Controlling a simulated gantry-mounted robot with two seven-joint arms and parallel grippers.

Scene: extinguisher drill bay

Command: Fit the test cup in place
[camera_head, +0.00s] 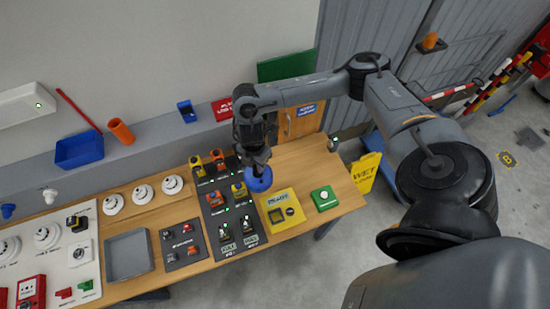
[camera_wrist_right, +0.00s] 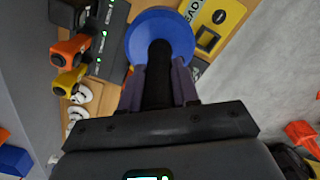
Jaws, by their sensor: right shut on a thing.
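My right gripper (camera_head: 258,160) is shut on the black handle of a blue round cup (camera_head: 258,181), most likely the test cup. In the right wrist view the cup (camera_wrist_right: 150,22) sits past the fingertips, with its black stem (camera_wrist_right: 159,75) between the purple fingers. In the head view the cup is over the right edge of a dark panel, left of a yellow box (camera_head: 273,202); its exact height is unclear. White round detectors (camera_head: 172,184) sit in a row at the left of the bench. My left gripper is not in view.
The dark panel (camera_head: 214,222) carries several yellow and orange devices. A grey tray (camera_head: 128,255) and a smaller dark panel lie left.

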